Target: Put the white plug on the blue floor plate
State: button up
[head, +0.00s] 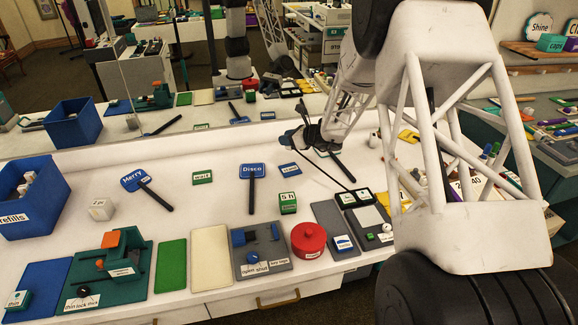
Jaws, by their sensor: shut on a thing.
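My gripper (306,134) is in the upper middle of the head view, small and dark, above the far part of the white table. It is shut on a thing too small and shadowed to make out. I cannot pick out the white plug with certainty. The blue floor plate (48,272) lies flat at the table's front left, well to the left of and nearer than my gripper. A small teal block labelled "thin" (17,299) is at its front left corner.
A teal device with an orange part (112,266), a green plate (171,265) and a cream plate (211,257) lie right of the blue plate. A blue refills box (30,212) stands behind it.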

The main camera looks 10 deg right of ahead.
jog(key=shift+f, duration=2.95)
jog(key=shift+f, duration=0.15)
jog(key=shift+f, duration=1.7)
jog(key=shift+f, duration=0.15)
jog(key=o, duration=0.9)
jog(key=shift+d+r, duration=0.1)
jog(key=shift+r, duration=0.1)
jog(key=v, duration=1.1)
jog(key=shift+s+d+r, duration=0.2)
jog(key=shift+s, duration=0.15)
